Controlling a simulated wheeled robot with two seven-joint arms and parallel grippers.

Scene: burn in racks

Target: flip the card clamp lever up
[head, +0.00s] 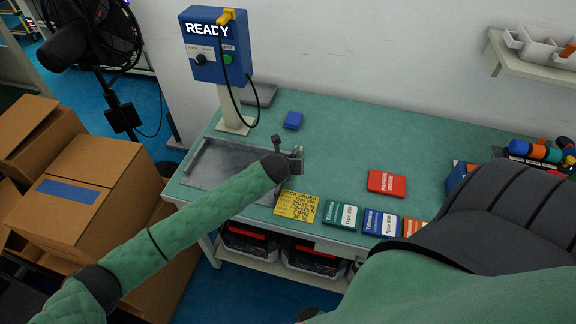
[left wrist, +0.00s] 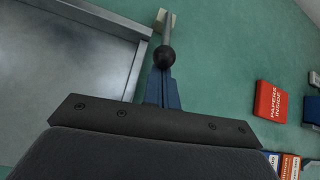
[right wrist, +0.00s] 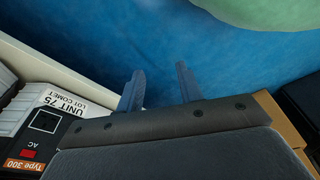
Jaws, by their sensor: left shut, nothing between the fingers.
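The clamp lever is a grey rod with a black ball knob (left wrist: 165,57), seen in the left wrist view. The rod runs from the knob to a small cream block (left wrist: 164,20) beside the tray's corner. My left gripper (left wrist: 162,88) is shut and empty, its blue fingers right at the knob; I cannot tell whether they touch it. In the head view my left gripper (head: 296,160) is over the bench by the tray's right edge, and my wrist partly hides the clamp. My right gripper (right wrist: 160,90) is open and empty, over blue floor beside a shelf.
A grey metal tray (head: 205,166) lies left of the lever. A blue READY box (head: 216,62) stands behind on a post. A yellow label (head: 297,206), several coloured cards and a red box (head: 387,182) lie to the right. Cardboard boxes (head: 85,190) stand left of the bench.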

